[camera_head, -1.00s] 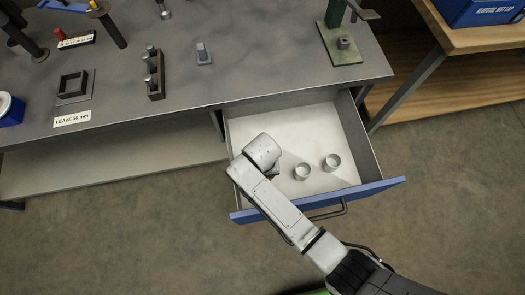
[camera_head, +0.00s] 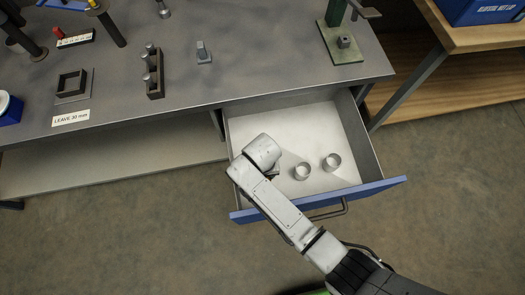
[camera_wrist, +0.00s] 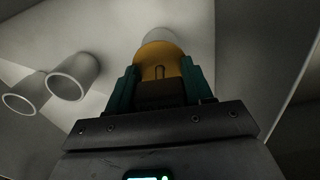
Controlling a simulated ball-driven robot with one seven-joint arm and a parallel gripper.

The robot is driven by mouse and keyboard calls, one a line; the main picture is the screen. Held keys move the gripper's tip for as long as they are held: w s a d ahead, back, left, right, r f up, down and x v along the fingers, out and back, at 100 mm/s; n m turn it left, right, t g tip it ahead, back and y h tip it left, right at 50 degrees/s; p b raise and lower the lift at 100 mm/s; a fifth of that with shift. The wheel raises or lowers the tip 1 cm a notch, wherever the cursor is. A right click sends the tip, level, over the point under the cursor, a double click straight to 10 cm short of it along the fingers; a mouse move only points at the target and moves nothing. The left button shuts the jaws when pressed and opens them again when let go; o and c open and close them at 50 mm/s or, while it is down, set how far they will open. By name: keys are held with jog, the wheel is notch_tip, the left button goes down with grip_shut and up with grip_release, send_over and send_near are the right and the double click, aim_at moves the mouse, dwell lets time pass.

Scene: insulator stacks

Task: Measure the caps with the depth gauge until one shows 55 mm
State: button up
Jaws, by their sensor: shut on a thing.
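My gripper (camera_wrist: 160,73) is shut on an orange-yellow body (camera_wrist: 160,60), which seems to be the depth gauge, between its teal fingers. A pale round end (camera_wrist: 161,36) shows just beyond it; I cannot tell whether it is a cap or part of the gauge. Two grey ring-like caps stand apart in the open drawer (camera_head: 252,118): a nearer one (camera_head: 302,171) and one farther right (camera_head: 332,162). In the wrist view they lie to the left, one (camera_wrist: 73,76) beside the other (camera_wrist: 20,97). In the head view my wrist is low over the drawer's left part and hides the gripper. No reading is legible.
The drawer's blue front (camera_head: 370,190) is nearest me. The bench (camera_head: 250,60) above carries a dark rack (camera_head: 154,75), a square frame (camera_head: 72,85), a small grey block (camera_head: 204,54) and a green stand (camera_head: 340,43). A "LEAVE 30 mm" label (camera_head: 71,118) lies at its front edge.

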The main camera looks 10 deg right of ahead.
jog(key=shift+f, duration=0.35)
jog(key=o, duration=1.4)
notch_tip(320, 180, up, 11)
jog(key=shift+f+p, duration=0.1)
jog(key=shift+p, duration=0.3)
jog(key=s+d+r+t, duration=0.3)
jog(key=d+r, duration=0.4)
jog(key=d, duration=0.4)
jog(key=s+d+r+t, duration=0.2)
jog(key=s+d+r, duration=0.1)
jog(key=d+r, duration=0.55)
jog(key=s+d+f+g, duration=0.1)
jog(key=s+f, duration=0.1)
jog(key=s, duration=0.1)
jog(key=s+d+f+g, duration=0.1)
jog(key=s+f, duration=0.2)
jog(key=s, duration=0.1)
jog(key=s+f+g, duration=0.2)
jog(key=s+f, duration=0.1)
jog(key=shift+s+d, duration=0.2)
jog(key=shift+d, duration=0.2)
